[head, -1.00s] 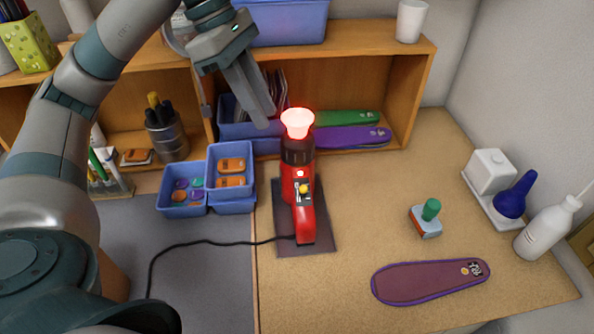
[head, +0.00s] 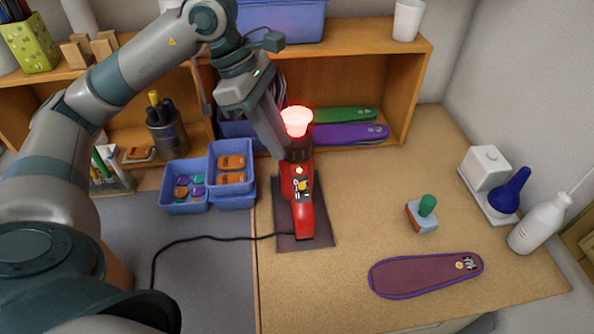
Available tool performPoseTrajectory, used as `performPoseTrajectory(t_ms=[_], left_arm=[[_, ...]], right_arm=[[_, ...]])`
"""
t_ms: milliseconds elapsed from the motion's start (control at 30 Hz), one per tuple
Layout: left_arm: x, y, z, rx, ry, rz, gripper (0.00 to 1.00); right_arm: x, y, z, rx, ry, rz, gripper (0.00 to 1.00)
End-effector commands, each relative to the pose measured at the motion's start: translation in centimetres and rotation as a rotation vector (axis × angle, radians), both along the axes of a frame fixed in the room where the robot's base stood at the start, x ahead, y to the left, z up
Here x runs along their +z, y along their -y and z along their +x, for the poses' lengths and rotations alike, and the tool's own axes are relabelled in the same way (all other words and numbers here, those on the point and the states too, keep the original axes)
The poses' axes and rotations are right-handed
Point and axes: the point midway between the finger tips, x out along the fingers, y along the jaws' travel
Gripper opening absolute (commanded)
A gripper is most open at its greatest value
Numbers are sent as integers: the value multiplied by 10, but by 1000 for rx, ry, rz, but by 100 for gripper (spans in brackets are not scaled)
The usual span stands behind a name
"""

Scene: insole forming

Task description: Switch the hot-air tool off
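The red hot-air tool (head: 305,213) stands upright on a dark mat (head: 322,236) on the bench. Its nozzle (head: 297,122) glows bright red-white. A small panel with a yellow knob (head: 301,186) and a lit spot above it sits on the front of its body. My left gripper (head: 276,150) points down at the tool's left side, close to the dark collar below the nozzle. Its fingers overlap each other in this view, so the gap between them cannot be judged, nor whether they touch the tool. My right gripper is not in view.
Blue bins (head: 231,181) stand left of the tool. A black cable (head: 205,239) runs left from its base. A purple-edged insole (head: 425,274), a green-handled stamp (head: 423,214) and a white bottle (head: 541,224) lie or stand to the right. The shelf (head: 412,95) is behind.

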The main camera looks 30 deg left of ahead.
Motion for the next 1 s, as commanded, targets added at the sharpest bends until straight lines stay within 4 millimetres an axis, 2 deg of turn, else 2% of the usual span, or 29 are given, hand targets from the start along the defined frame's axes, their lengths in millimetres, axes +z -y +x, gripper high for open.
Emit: performPoseTrajectory(t_ms=[300, 500, 700, 1000], left_arm=[[-51, 22, 4, -2, -5, -1, 22], [-78, 32, 8, -1, -2, -2, 22], [-92, 37, 9, -1, 0, -1, 22], [-94, 38, 10, -1, 2, -1, 22]], right_arm=[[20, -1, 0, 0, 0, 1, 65], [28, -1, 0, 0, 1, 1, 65], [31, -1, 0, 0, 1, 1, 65], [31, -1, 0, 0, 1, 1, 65]])
